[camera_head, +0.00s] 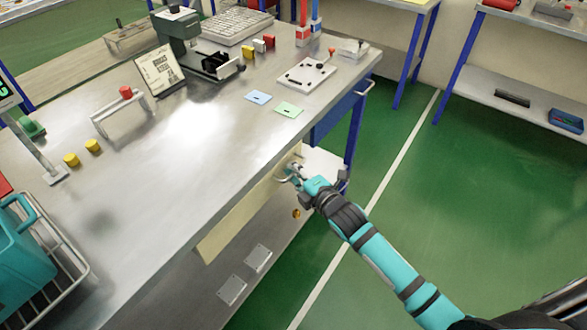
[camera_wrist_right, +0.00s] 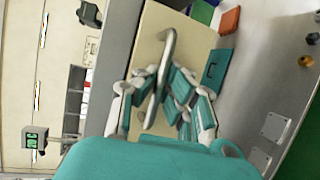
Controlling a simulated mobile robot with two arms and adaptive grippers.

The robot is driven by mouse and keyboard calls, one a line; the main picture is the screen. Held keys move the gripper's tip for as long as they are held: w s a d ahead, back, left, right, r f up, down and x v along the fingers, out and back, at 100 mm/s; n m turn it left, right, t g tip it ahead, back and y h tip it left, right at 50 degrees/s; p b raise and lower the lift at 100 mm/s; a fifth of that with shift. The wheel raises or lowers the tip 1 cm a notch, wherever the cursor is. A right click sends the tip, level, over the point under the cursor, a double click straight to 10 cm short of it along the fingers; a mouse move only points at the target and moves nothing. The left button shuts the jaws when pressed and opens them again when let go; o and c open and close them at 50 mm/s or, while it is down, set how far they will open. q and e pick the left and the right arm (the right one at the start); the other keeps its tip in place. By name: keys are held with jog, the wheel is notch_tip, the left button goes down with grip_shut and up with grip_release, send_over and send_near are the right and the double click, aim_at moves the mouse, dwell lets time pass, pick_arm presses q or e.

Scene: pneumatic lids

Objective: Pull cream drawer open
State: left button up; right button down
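The cream drawer (camera_head: 240,215) is under the front edge of the steel workbench, and its front looks about level with the bench edge. In the right wrist view its cream front (camera_wrist_right: 160,30) carries a curved grey bar handle (camera_wrist_right: 169,45). My right gripper (camera_head: 294,173) is at the handle near the drawer's right end. In the wrist view the right gripper's fingers (camera_wrist_right: 160,82) lie on both sides of the bar, close against it, and appear shut on it. The gripper partly hides the handle in the head view. My left gripper is not in view.
A blue drawer (camera_head: 340,112) is to the right of the cream one. A lower shelf (camera_head: 200,290) runs beneath. The green floor (camera_head: 440,190) in front is clear.

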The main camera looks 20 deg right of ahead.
jog(key=s+d+p, duration=0.6)
jog(key=s+d, duration=0.7)
jog(key=s, duration=0.4)
jog(key=shift+d, duration=0.25)
jog(key=shift+r, duration=0.15)
jog(key=c, duration=1.4)
grip_release()
jog(key=shift+s, duration=0.1)
jog(key=shift+s, duration=0.1)
jog(key=v, duration=1.1)
jog(key=shift+s+d, duration=0.15)
jog(key=shift+s, duration=0.25)
